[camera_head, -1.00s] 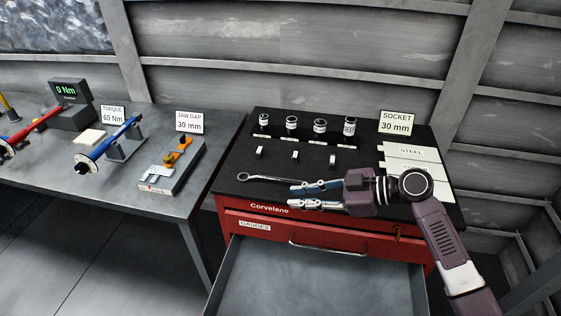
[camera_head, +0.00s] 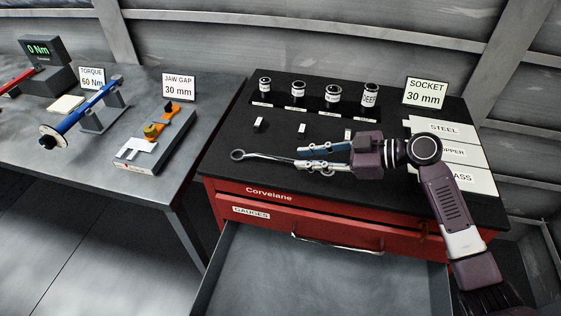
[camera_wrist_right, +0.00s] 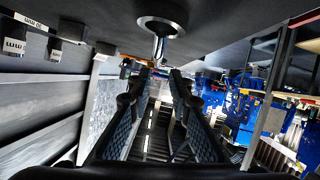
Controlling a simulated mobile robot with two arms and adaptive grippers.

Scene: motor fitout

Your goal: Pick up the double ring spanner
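The double ring spanner (camera_head: 262,157) lies on the black top of the red cabinet, near its front left edge. One ring end points left; the right part is hidden behind my right gripper. My right gripper (camera_head: 304,156) is open at the spanner's right portion, fingers pointing left, one finger to each side of the shaft's line. The right wrist view shows the two open fingers (camera_wrist_right: 156,82) apart with nothing clasped between them. A spanner ring (camera_wrist_right: 161,24) shows there at the top, against the dark surface. My left gripper is not in view.
Several sockets (camera_head: 298,89) stand behind on the cabinet top, with small white-faced blocks before them. Material cards (camera_head: 458,152) lie at right beside a socket sign (camera_head: 425,93). An open drawer (camera_head: 330,275) juts out below. A grey table (camera_head: 190,130) with tools stands left.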

